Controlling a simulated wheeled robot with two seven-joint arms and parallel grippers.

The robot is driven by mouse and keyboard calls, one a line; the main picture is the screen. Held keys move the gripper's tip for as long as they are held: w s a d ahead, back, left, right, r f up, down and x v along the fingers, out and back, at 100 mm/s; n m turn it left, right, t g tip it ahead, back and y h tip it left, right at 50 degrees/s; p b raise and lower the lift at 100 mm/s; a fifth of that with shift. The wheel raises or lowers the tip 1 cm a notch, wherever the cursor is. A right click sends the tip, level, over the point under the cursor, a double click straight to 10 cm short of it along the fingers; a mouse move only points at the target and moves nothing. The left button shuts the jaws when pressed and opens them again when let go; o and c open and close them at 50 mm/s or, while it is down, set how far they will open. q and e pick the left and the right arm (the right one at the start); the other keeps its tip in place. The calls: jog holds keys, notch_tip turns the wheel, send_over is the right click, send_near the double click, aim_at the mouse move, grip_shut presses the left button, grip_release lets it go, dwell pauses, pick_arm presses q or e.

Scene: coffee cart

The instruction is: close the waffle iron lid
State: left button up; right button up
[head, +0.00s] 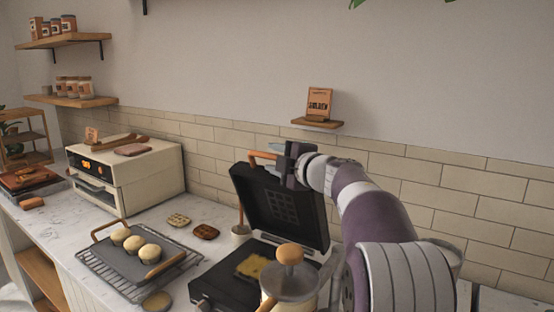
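The waffle iron stands on the counter at the lower middle of the head view. Its black lid (270,212) is up, leaning back, with an orange-brown handle (262,156) at its top edge. A yellow waffle (252,266) lies on the lower plate (225,281). My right gripper (287,160) is at the lid's top edge, beside the handle. The dark fingers overlap the lid's top, and I cannot tell whether they touch it or how far they are apart. My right arm hides the area right of the lid. My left gripper is not in view.
A canister with a wooden knob (289,255) stands in front of the iron, partly covering it. To the left are a wire rack (186,259) with a tray of buns, two waffles (205,231) and a cream oven (150,177). A small shelf (317,123) is on the wall behind.

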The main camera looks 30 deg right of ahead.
jog(key=s+d+r, duration=0.1)
jog(key=s, duration=1.1)
jog(key=shift+s+b, duration=0.35)
jog(key=shift+b, duration=0.1)
jog(key=shift+c, duration=0.2)
